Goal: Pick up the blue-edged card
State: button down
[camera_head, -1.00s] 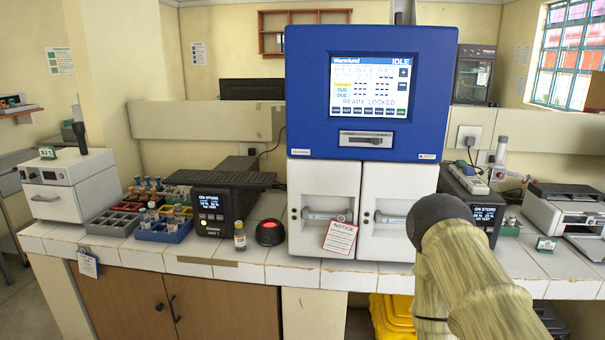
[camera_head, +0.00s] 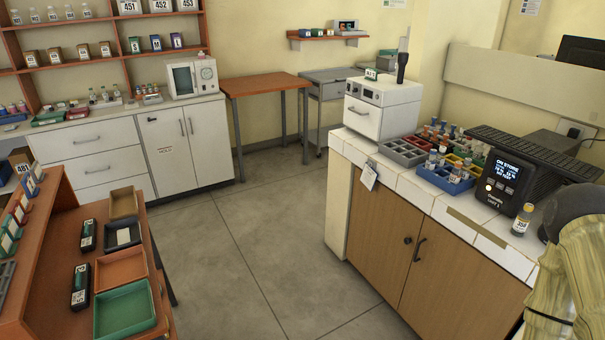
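A row of small upright white-faced pieces with coloured edges stands on the wooden unit at the left. One near the far end of the row looks blue-edged (camera_head: 30,186); I cannot tell for sure that it is the blue-edged card. Red- and green-edged pieces stand nearer in the same row. A white tag (camera_head: 369,175) hangs on the front edge of the tiled counter, with no clear blue edge. My gripper is out of view; only part of my sleeved arm shows at the lower right, far from the row.
The wooden unit holds open trays, including a green one (camera_head: 124,311), and dark labelled devices. The tiled counter (camera_head: 413,190) on the right carries a white machine (camera_head: 383,108), a blue rack and a small bottle (camera_head: 522,220). Grey floor (camera_head: 250,255) lies clear between.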

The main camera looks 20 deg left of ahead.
aim_at(369, 176)
jog(key=u, duration=0.4)
jog(key=i, duration=2)
jog(key=u, duration=3)
jog(key=i, duration=0.45)
jog(key=z, duration=2.9)
